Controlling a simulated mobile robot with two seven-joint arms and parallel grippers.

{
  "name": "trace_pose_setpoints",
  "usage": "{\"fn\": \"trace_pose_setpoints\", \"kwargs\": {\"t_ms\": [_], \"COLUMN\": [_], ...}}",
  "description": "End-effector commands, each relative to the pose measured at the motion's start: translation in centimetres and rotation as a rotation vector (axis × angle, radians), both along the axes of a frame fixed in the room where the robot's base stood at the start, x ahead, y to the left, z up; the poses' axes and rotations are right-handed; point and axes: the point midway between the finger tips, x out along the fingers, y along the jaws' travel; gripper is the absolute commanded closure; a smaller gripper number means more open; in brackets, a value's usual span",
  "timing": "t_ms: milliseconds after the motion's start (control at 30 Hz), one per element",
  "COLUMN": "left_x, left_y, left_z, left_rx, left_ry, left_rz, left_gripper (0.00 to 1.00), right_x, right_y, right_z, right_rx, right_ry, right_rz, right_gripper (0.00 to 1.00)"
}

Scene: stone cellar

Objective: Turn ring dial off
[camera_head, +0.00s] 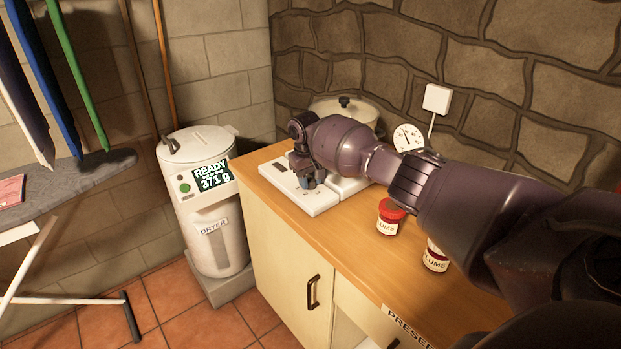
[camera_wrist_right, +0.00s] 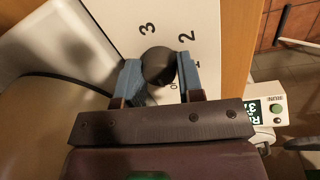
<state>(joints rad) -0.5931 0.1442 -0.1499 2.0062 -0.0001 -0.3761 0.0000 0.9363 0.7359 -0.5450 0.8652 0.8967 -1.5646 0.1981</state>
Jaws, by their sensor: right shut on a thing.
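The ring dial (camera_wrist_right: 159,63) is a dark round knob on a white panel (camera_wrist_right: 175,20) with printed numbers; 3 and 2 are readable in the right wrist view, and a 0 is partly covered. My right gripper (camera_wrist_right: 159,78) has its two blue fingers on either side of the knob and is shut on it. In the head view the right gripper (camera_head: 309,181) reaches down over the front of the white hob (camera_head: 318,206) on the counter. There the gripper and wrist hide the knob. The knob's pointer direction cannot be made out. My left gripper is not in view.
A lidded pot (camera_head: 365,108) stands behind my right arm, near a round gauge (camera_head: 408,137). Red-lidded jars (camera_head: 388,226) stand on the wooden counter (camera_head: 345,247) under the arm. A white dryer (camera_head: 196,146) is left of the counter, beyond it an ironing board (camera_head: 60,186).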

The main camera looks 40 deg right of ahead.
Motion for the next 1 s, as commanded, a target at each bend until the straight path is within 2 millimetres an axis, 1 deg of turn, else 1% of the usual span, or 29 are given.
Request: {"fn": "trace_pose_setpoints", "kwargs": {"t_ms": [267,300,400,467,767,867,1000], "left_x": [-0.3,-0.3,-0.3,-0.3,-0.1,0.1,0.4], "left_y": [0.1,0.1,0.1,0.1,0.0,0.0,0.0], "left_z": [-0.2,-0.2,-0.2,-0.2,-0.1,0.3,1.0], "left_rx": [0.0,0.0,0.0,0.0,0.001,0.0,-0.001], "left_ry": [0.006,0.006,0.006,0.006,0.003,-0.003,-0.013], "left_rz": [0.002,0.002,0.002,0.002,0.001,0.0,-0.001], "left_gripper": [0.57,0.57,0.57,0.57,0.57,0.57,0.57], "right_x": [-0.1,-0.1,0.0,0.0,0.0,0.0,0.1], "right_y": [0.0,0.0,0.0,0.0,0.0,0.1,0.2], "right_z": [-0.2,-0.2,-0.1,-0.1,0.2,1.0,3.1], "right_rx": [0.0,0.0,0.0,0.0,0.0,0.0,0.0], "right_ry": [0.002,0.002,0.002,0.002,0.0,-0.002,-0.004], "right_rz": [-0.001,-0.001,-0.001,-0.001,0.0,0.0,0.0], "right_gripper": [0.89,0.64,0.49,0.4,0.4,0.4,0.4]}}
